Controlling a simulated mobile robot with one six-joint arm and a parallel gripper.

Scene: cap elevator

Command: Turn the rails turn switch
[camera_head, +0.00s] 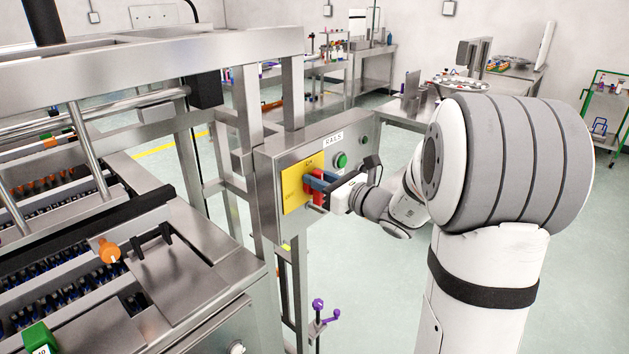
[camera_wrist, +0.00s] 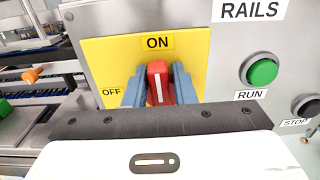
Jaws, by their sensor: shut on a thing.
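The rails turn switch is a red knob with a white line on a yellow plate (camera_head: 291,194) on the grey control box. In the wrist view the red knob (camera_wrist: 158,84) stands between the two blue fingers of my gripper (camera_wrist: 159,88), which are shut on it. Its white line is near upright and points toward the ON label (camera_wrist: 157,42). The OFF label (camera_wrist: 111,91) is to the left. In the head view my gripper (camera_head: 315,183) reaches the knob from the right, and its fingers hide part of it.
A green RUN button (camera_wrist: 263,72) and a dark STOP button (camera_wrist: 309,106) are right of the plate, below the RAILS label (camera_wrist: 250,10). A steel machine with rails and an orange knob (camera_head: 110,251) stands at the left. The floor right of the box is open.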

